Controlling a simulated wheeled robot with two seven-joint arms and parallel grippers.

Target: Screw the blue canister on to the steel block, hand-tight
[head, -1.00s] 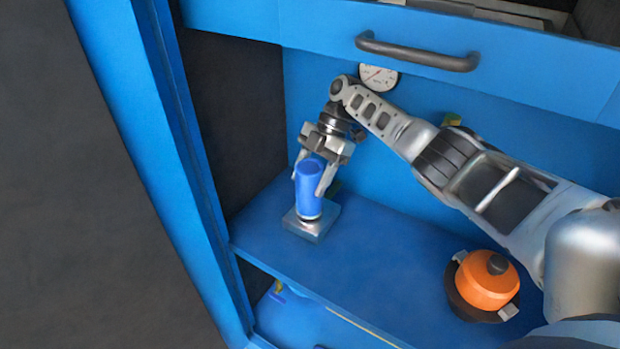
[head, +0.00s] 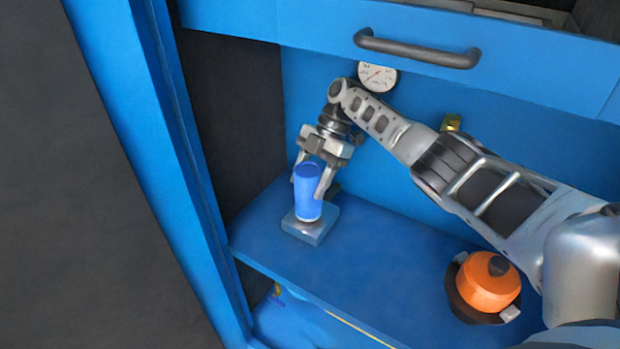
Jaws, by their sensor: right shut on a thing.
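The blue canister (head: 307,193) stands upright over the steel block (head: 312,230) on the blue shelf. Its lower end meets the top of the block; I cannot tell how far any thread is engaged. My right gripper (head: 308,180) reaches down from above and is shut on the canister, with one finger on each side of it. My left gripper is not in view.
An orange pot with a dark knob (head: 488,283) sits at the right of the shelf (head: 385,250). A round gauge (head: 377,78) is on the back wall. A drawer with a dark handle (head: 418,50) overhangs the shelf. The shelf's middle is clear.

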